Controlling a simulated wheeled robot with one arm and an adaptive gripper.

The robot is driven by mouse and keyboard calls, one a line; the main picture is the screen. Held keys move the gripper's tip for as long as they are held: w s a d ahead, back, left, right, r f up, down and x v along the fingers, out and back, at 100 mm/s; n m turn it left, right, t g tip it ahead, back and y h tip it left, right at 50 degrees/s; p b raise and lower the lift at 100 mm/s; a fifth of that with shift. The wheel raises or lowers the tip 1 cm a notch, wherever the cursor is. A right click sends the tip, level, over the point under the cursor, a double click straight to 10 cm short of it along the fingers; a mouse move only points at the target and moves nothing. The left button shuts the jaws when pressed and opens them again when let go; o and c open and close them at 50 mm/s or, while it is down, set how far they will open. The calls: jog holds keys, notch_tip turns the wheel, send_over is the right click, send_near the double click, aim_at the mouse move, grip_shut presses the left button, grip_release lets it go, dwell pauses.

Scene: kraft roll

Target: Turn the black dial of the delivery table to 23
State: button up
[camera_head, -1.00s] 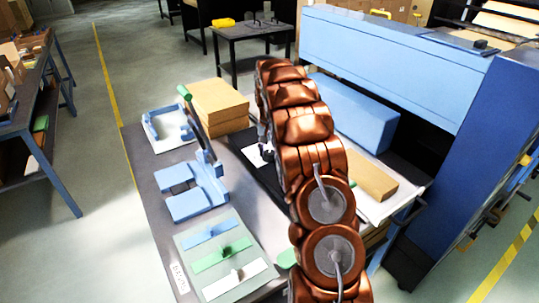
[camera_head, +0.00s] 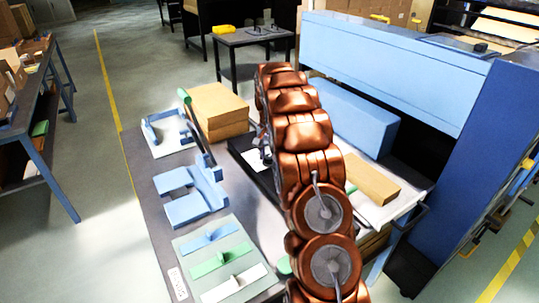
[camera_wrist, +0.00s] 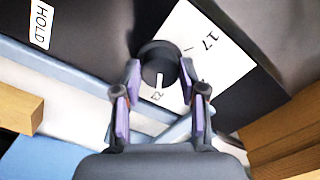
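The black dial (camera_wrist: 158,62) is in the upper middle of the wrist view, with a white pointer line on its face pointing down in the picture. A white card (camera_wrist: 207,52) marked 17 lies beside and partly under it; a small number below the pointer is too blurred to read surely. My gripper (camera_wrist: 160,72) has one finger on each side of the dial, and both fingertips appear to touch its rim. In the head view my copper arm hides the dial and most of my gripper; part of the white card (camera_head: 257,158) shows left of the arm.
Cardboard blocks (camera_wrist: 18,108) flank the gripper in the wrist view. In the head view, blue fixtures (camera_head: 195,205), stacked brown boxes (camera_head: 217,110) and a big blue machine (camera_head: 400,65) surround the arm.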

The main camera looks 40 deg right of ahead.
aim_at(269, 157)
jog(key=o, duration=0.5)
jog(key=shift+c, duration=0.2)
jog(key=shift+r, duration=0.15)
notch_tip(269, 157, up, 12)
dwell(0.8)
jog(key=s+a+r+n+p, duration=0.1)
jog(key=s+a+r+n, duration=0.2)
jog(key=s+a, duration=0.6)
jog(key=s+a+r+n+p, duration=0.1)
jog(key=s+a+r+n, duration=0.25)
jog(key=s+a, duration=0.6)
jog(key=s+a+f+n, duration=0.1)
jog(key=s+a, duration=0.2)
jog(key=s, duration=0.5)
jog(key=s+a+f+n+g+p, duration=0.1)
jog(key=s+a, duration=0.3)
jog(key=s, duration=0.4)
jog(key=s+a+f+n, duration=0.3)
jog(key=s+a, duration=0.1)
jog(key=s, duration=0.4)
jog(key=shift+s+a+f+g, duration=0.15)
jog(key=shift+s+a+g, duration=0.1)
jog(key=shift+g, duration=0.15)
